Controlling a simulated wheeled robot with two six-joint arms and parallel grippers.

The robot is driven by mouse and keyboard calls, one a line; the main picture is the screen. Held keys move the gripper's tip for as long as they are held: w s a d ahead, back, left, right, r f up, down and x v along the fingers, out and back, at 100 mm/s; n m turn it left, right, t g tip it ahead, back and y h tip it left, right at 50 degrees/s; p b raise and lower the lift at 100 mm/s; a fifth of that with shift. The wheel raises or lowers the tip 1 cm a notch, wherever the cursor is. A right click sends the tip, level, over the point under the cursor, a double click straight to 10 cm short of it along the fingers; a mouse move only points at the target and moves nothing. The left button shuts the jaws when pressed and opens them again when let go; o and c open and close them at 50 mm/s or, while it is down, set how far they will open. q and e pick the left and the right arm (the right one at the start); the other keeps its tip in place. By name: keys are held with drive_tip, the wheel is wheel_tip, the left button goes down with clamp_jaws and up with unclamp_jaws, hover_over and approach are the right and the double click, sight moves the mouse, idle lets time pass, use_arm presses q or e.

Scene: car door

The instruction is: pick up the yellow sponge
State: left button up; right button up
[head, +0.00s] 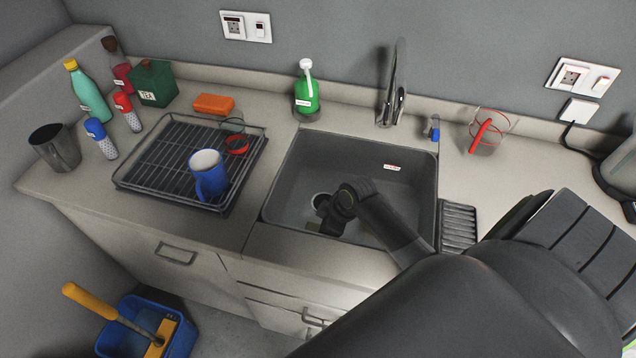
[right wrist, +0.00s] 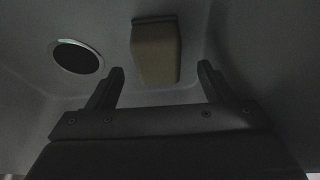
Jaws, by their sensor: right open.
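The yellow sponge (right wrist: 156,53), dull yellow with a dark layer along its far end, lies on the sink floor in the right wrist view. In the head view my right arm and gripper hide most or all of it. My right gripper (head: 331,214) reaches down into the grey sink (head: 283,190). In the right wrist view the right gripper (right wrist: 161,78) is open and empty. Its fingertips are on either side of the sponge's near end, and most of the sponge lies beyond them. I cannot tell the exact gap in depth. My left gripper is not in view.
The drain (right wrist: 77,57) is left of the sponge. Sink walls surround the gripper, and the faucet (head: 391,95) stands behind. A dish rack (head: 160,180) with a blue mug (head: 209,180) is at left. A green soap bottle (head: 306,95) stands behind the sink.

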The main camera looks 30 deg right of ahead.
drive_tip(key=shift+p+x, duration=0.3)
drive_tip(key=shift+x, duration=2.05)
drive_tip(key=shift+d, duration=0.1)
drive_tip(key=shift+c, duration=0.3)
drive_tip(key=c, duration=1)
wheel_tip(320, 180, up, 10)
drive_tip(key=shift+b, duration=0.35)
drive_tip(key=shift+o, duration=1.4)
drive_tip(key=shift+c, duration=1)
